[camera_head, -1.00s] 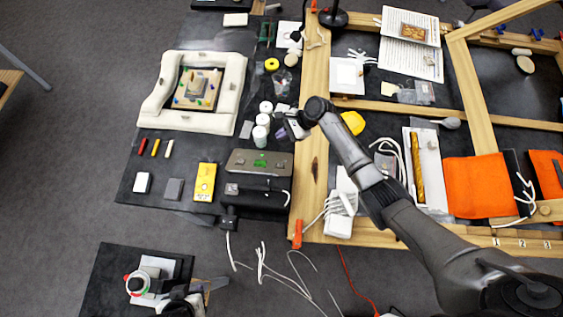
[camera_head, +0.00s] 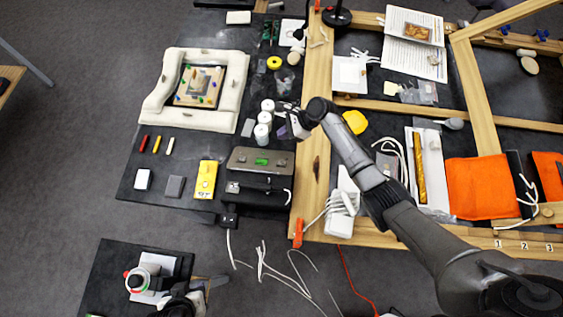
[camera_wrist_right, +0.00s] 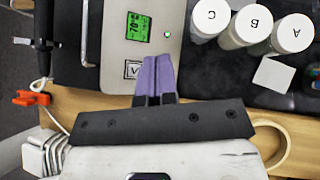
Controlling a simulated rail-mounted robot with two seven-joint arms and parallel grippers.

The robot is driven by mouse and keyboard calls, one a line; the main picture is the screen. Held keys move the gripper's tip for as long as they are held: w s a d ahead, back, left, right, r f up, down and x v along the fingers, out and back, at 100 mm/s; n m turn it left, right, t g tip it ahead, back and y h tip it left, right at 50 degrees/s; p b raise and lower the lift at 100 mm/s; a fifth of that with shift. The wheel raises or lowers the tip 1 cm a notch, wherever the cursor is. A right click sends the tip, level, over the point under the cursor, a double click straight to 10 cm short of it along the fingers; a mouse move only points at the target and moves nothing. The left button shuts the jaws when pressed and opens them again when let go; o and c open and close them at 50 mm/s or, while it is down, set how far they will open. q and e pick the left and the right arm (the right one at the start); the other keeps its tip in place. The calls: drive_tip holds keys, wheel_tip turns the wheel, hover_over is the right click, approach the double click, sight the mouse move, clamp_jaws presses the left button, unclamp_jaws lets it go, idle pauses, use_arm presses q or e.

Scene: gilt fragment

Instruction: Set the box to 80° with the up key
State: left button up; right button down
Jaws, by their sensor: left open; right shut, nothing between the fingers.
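The box (camera_head: 243,167) is a grey metal case on the dark table, with a lit green display. In the right wrist view the box (camera_wrist_right: 111,60) shows at the top, its display (camera_wrist_right: 137,27) seeming to read 70, turned sideways. A white key with a chevron mark (camera_wrist_right: 133,69) lies below the display. My right gripper (camera_head: 284,129) is at the box's right side. In the wrist view its purple fingers (camera_wrist_right: 157,63) are together, empty, just right of that key; contact cannot be told. They may hide another key. My left gripper (camera_head: 207,284) is open at lower left, away from the box.
White-lidded jars marked A, B and C (camera_wrist_right: 245,27) stand close to my right gripper. A black case (camera_head: 262,193) with a cable lies in front of the box, a yellow device (camera_head: 206,180) to its left. A wooden frame beam (camera_head: 314,180) runs to its right.

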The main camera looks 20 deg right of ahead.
drive_tip(key=b, duration=0.4)
hover_over(282, 161)
drive_tip(key=w+d, duration=0.1)
drive_tip(key=w, duration=0.1)
wheel_tip(282, 161, down, 5)
drive_tip(key=shift+d+r, duration=0.1)
drive_tip(key=shift+s, duration=0.15)
drive_tip(key=shift+s+a+f+p, duration=0.15)
drive_tip(key=shift+s+a+f, duration=0.05)
drive_tip(key=shift+f, duration=0.2)
drive_tip(key=shift+s+a+f+p, duration=0.15)
drive_tip(key=shift+s+f, duration=0.05)
drive_tip(key=shift+f, duration=0.2)
drive_tip(key=shift+s+f, duration=0.1)
drive_tip(key=shift+f, duration=0.15)
drive_tip(key=shift+a, duration=0.1)
idle(0.5)
drive_tip(key=shift+s, duration=0.1)
